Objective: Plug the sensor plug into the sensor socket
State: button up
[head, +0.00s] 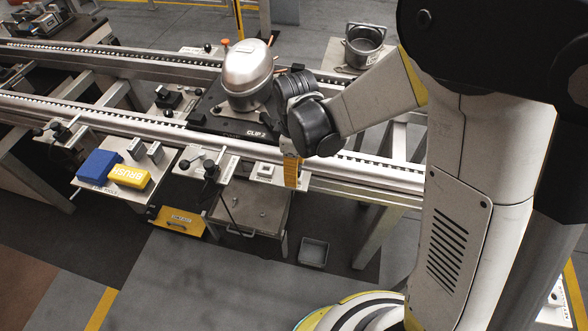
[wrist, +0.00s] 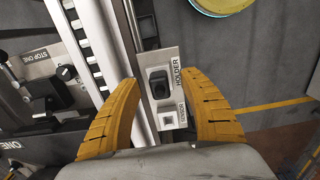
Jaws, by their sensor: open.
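In the wrist view a black plug-like piece (wrist: 157,85), likely the sensor plug, sits in a light plate (wrist: 172,56) labelled HOLDER and SENSOR. My gripper (wrist: 160,80) is open. Its two yellow fingers lie either side of the plate in the picture, with nothing between them touched as far as I can tell. In the head view my gripper (head: 291,174) points down at the near rail, beside a small light plate (head: 264,171). My wrist partly hides that area. I cannot make out the sensor socket for certain in either view.
A metal compressor (head: 247,75) stands on a dark pallet marked CLIP 2 (head: 225,122) on the rails. Black-handled clamps (head: 209,167) stand left of my gripper. A tool shelf holds a blue block (head: 99,166) and a yellow brush block (head: 129,177). A pot (head: 363,46) stands behind.

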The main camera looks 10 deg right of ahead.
dwell(0.7)
grip_shut()
jog(key=shift+r, duration=0.15)
jog(key=shift+r+p, duration=2.15)
jog(key=shift+r, duration=0.75)
